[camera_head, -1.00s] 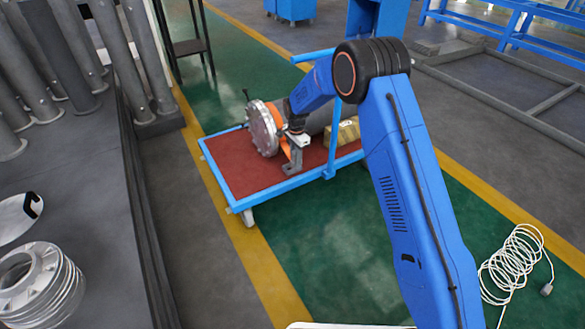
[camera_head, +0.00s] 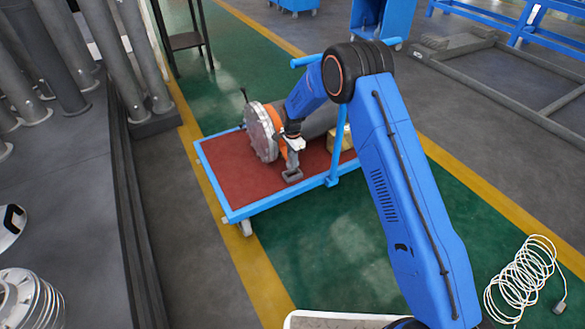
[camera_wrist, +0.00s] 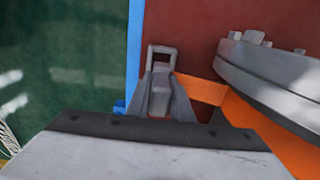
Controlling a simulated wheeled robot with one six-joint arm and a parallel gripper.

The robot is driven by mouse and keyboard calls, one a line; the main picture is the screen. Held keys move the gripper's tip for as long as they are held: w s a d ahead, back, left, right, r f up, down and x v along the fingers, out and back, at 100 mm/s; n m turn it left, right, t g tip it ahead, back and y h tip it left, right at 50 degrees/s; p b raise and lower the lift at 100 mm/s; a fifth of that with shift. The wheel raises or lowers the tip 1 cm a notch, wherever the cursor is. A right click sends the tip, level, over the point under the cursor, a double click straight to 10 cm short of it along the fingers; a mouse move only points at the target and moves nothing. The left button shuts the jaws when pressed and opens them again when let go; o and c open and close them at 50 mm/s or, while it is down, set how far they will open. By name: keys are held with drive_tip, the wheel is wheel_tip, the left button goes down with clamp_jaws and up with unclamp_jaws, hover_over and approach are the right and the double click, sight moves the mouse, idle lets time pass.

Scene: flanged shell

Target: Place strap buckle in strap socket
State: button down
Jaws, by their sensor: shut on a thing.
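My gripper (camera_head: 292,168) points down beside the shell's flanged end, over the cart's red deck. In the wrist view its jaws (camera_wrist: 160,95) are closed around a grey metal piece with a rectangular loop, which looks like the strap buckle (camera_wrist: 162,50). The grey shell (camera_head: 318,120) lies on the cart with its round bolted flange (camera_head: 262,132) facing left. An orange strap (camera_head: 280,128) runs around the shell behind the flange, and orange strap (camera_wrist: 205,89) shows right beside the jaws. I cannot make out the strap socket; the gripper may hide it.
The blue-framed cart (camera_head: 222,197) with a red deck carries the shell and a cardboard box (camera_head: 340,140). Its blue upright handle (camera_head: 338,155) stands near my arm. A coiled white cable (camera_head: 525,280) lies on the floor at right.

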drive_tip(key=shift+f, duration=2.05)
drive_tip(key=shift+f, duration=0.6)
drive_tip(key=c, duration=1.6)
unclamp_jaws()
drive_tip(key=shift+s+f, duration=0.1)
drive_tip(key=shift+o, duration=0.2)
drive_tip(key=shift+s+d+f, duration=0.1)
drive_tip(key=shift+s, duration=0.1)
drive_tip(key=r, duration=0.9)
drive_tip(key=shift+w, duration=0.25)
